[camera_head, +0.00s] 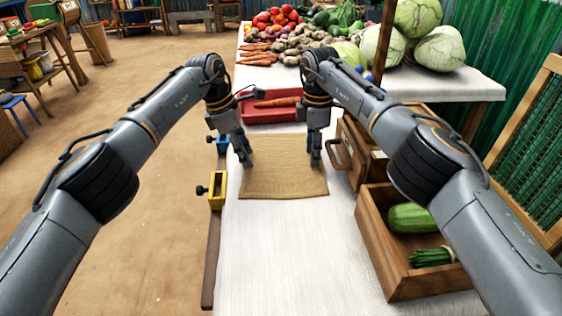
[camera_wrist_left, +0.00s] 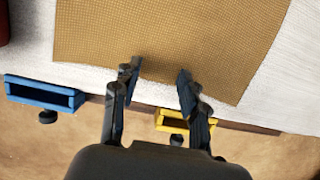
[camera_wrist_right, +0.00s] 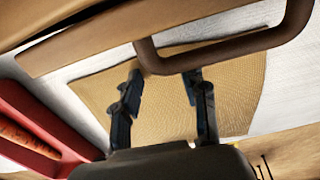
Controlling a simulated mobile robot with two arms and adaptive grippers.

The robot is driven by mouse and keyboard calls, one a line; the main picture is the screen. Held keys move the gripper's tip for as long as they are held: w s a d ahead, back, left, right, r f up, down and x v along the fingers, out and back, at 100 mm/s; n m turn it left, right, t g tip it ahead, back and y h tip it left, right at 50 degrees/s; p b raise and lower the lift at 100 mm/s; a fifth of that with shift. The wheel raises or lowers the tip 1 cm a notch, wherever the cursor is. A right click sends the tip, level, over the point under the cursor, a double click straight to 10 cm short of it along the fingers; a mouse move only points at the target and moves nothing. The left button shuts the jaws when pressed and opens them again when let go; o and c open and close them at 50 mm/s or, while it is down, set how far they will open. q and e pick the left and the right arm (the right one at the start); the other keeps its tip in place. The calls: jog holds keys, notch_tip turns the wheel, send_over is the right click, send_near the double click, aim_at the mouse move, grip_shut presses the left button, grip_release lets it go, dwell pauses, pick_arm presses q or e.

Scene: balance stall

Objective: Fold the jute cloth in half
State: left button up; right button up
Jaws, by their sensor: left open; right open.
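The tan jute cloth (camera_head: 284,176) lies flat and spread out on the white table covering. In the left wrist view the cloth (camera_wrist_left: 165,35) reaches between my left fingertips at its edge; in the right wrist view the cloth (camera_wrist_right: 225,90) lies beyond the fingers. My left gripper (camera_head: 244,160) is open over the cloth's left edge. My right gripper (camera_head: 316,159) is open over the cloth's right part. Both grippers are empty. Whether the fingertips touch the cloth I cannot tell.
A red tray (camera_head: 262,115) with carrots sits behind the cloth. A wooden box with a dark handle (camera_head: 340,152) stands close on the right, and a wooden crate (camera_head: 372,240) with vegetables is in front of it. Yellow (camera_head: 217,190) and blue (camera_head: 222,144) clamps line the left table edge.

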pick_arm(q)
jog(key=shift+f, duration=0.1)
pick_arm(e)
jog(key=shift+f, duration=0.1)
pick_arm(q)
jog(key=shift+f, duration=0.15)
pick_arm(e)
jog(key=shift+f, duration=0.15)
pick_arm(q)
jog(key=c, duration=0.6)
pick_arm(e)
jog(key=c, duration=0.6)
pick_arm(q)
grip_shut()
pick_arm(e)
jog(key=shift+f, duration=0.1)
grip_shut()
pick_arm(q)
jog(key=shift+f, duration=0.1)
